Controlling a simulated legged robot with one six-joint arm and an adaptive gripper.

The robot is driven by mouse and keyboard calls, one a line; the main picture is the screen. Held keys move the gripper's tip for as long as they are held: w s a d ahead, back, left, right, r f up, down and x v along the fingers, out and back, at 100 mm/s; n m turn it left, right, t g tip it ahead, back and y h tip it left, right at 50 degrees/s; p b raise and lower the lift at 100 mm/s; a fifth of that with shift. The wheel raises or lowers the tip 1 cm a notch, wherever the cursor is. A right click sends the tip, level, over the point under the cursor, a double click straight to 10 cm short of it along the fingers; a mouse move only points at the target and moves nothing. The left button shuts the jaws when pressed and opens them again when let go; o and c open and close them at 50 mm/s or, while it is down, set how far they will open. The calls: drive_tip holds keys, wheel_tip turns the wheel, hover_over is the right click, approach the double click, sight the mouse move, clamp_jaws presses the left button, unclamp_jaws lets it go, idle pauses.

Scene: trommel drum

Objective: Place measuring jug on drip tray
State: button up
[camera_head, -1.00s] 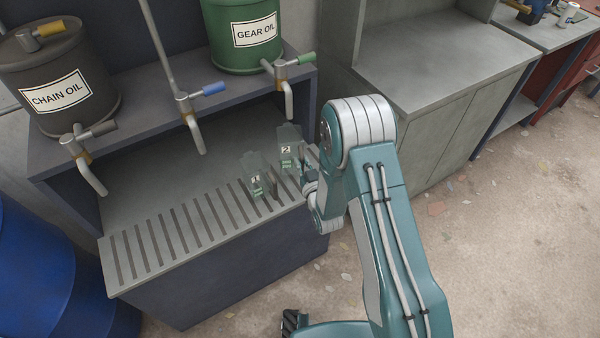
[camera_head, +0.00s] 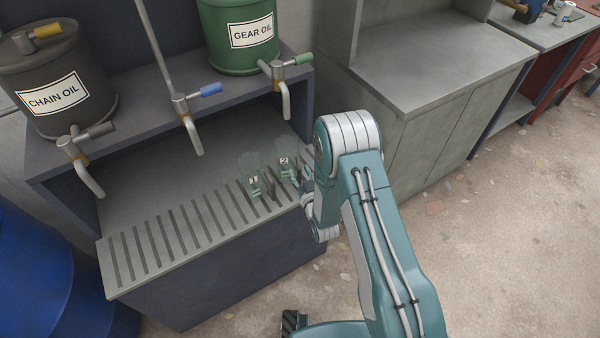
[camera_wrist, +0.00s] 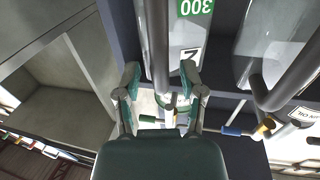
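Two clear measuring jugs stand side by side on the right part of the slatted drip tray (camera_head: 165,243). Jug 1 (camera_head: 254,178) is on the left; jug 2 (camera_head: 286,162) is just to its right and looks upright. In the wrist view, jug 2 (camera_wrist: 190,40) shows inverted at the fingertips, with a green 300 mark. My gripper (camera_wrist: 160,68) has its two fingers spread apart beside jug 2. A grey bar shows between the fingers. In the head view my arm mostly hides the gripper.
The gear oil tap (camera_head: 284,92) hangs above the jugs. The blue-lever tap (camera_head: 192,120) and chain oil tap (camera_head: 84,170) are further left. The left part of the tray is clear. A grey cabinet (camera_head: 430,75) stands at right.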

drive_tip(key=v, duration=1.2)
drive_tip(key=w+d+r+m+g+h, duration=0.15)
drive_tip(key=w+r, duration=0.25)
drive_tip(key=r, duration=0.4)
drive_tip(key=w+d+r+g+h, duration=0.2)
drive_tip(key=w+d+r+h, duration=0.1)
drive_tip(key=r, duration=0.4)
drive_tip(key=s+d+r+g, duration=0.2)
drive_tip(key=s+d+r, duration=0.1)
drive_tip(key=r, duration=0.3)
drive_tip(key=s+d+r+m+g, duration=0.1)
drive_tip(key=s+r, duration=0.3)
drive_tip(key=s, duration=0.4)
drive_tip(key=s+d+r+m+g+h, duration=0.1)
drive_tip(key=s+d+r+g, duration=0.1)
drive_tip(key=s, duration=0.6)
drive_tip(key=s+d+r+m+g+h, duration=0.1)
drive_tip(key=s+d+r+g, duration=0.1)
drive_tip(key=s+r, duration=0.4)
drive_tip(key=shift+s+d+r, duration=0.25)
drive_tip(key=shift+s+d, duration=0.35)
drive_tip(key=shift+s, duration=0.55)
